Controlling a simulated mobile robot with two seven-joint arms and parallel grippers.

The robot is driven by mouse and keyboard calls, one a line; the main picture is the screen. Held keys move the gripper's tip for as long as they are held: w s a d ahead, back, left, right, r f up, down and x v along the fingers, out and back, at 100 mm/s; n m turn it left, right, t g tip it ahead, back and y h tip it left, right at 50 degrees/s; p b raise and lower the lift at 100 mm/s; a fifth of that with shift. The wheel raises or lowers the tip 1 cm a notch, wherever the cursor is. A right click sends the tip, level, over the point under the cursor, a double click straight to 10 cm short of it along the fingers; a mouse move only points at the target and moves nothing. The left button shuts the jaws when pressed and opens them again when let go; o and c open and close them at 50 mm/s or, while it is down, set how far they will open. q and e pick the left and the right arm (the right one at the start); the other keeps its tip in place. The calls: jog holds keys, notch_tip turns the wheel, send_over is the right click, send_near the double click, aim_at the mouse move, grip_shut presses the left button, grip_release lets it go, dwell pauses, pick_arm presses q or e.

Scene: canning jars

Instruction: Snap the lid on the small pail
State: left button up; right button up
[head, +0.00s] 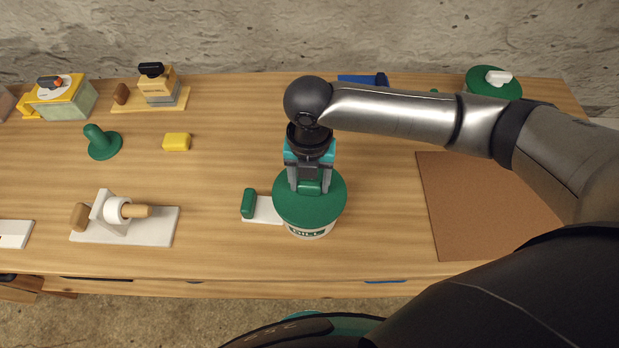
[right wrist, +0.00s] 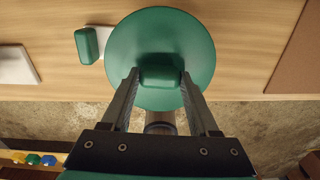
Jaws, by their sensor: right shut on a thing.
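The small pail (head: 312,234) is white with a dark label that seems to read "DILL", and stands near the table's front edge. The round green lid (head: 325,208) lies over its top; I cannot tell whether it is snapped down. My right gripper (head: 310,186) reaches down from above and is shut on the lid's green block-shaped handle. The right wrist view shows the lid (right wrist: 190,40) with the handle (right wrist: 160,78) between the fingers (right wrist: 160,73). My left gripper is not in view.
A white plate with a green block (head: 249,203) is just left of the pail. A brown mat (head: 480,205) lies right. A white board with a roller (head: 118,210), a green knobbed piece (head: 102,146) and a yellow block (head: 177,142) are left. A green-topped thing (head: 492,84) stands back right.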

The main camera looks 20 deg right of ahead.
jog(key=o, duration=1.4)
jog(key=shift+o, duration=0.4)
jog(key=shift+r, duration=0.1)
jog(key=shift+r+p, duration=3.45)
jog(key=shift+p, duration=0.7)
